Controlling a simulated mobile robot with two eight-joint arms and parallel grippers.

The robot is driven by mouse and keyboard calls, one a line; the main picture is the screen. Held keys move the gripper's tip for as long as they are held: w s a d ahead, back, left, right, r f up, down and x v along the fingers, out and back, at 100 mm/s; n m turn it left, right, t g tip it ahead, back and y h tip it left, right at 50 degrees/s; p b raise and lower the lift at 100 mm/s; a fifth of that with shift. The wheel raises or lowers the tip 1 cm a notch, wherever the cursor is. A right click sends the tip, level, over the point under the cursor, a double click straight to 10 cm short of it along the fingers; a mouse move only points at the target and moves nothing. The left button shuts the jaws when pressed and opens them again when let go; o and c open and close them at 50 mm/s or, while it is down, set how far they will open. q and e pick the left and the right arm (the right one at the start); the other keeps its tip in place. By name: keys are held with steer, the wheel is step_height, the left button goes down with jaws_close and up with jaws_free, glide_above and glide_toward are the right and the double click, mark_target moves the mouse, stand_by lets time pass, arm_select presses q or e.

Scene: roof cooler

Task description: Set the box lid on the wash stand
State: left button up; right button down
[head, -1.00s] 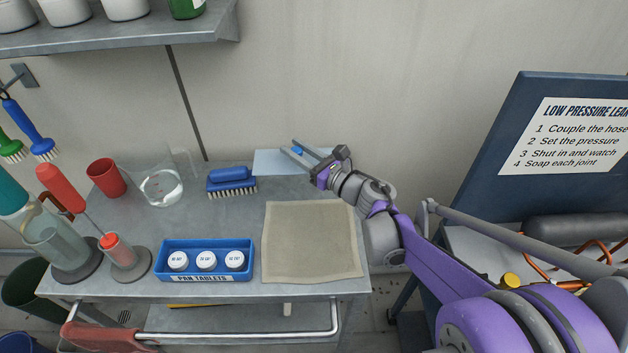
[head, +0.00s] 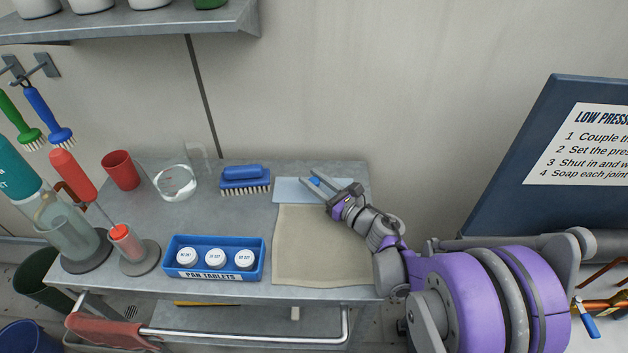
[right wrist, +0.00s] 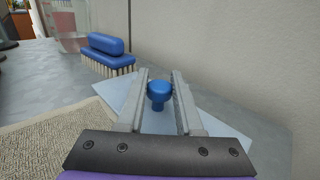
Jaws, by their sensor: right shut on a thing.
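The box lid (head: 290,188) is a flat pale blue sheet with a small blue knob (right wrist: 159,92). My right gripper (head: 315,182) is shut on the knob, which sits between its two fingers in the right wrist view. The lid lies level at the back right of the grey metal stand (head: 205,215), which I take for the wash stand, just behind the beige mat (head: 318,250). I cannot tell whether the lid touches the stand top or hangs slightly above it. My left gripper is out of view.
A blue brush (head: 243,180) stands left of the lid. A clear beaker (head: 175,182), red cup (head: 121,170) and blue tablet tray (head: 213,276) stand farther left. The wall (head: 350,80) rises close behind.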

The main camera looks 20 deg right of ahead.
steer(key=shift+f, duration=0.2)
steer(key=c, duration=0.6)
jaws_free()
steer(key=shift+r, duration=0.1)
steer(key=shift+o, duration=0.2)
steer(key=shift+r, duration=0.1)
steer(key=shift+s+d, duration=0.15)
steer(key=shift+s, duration=0.05)
steer(key=v, duration=1.1)
steer(key=shift+s, duration=0.25)
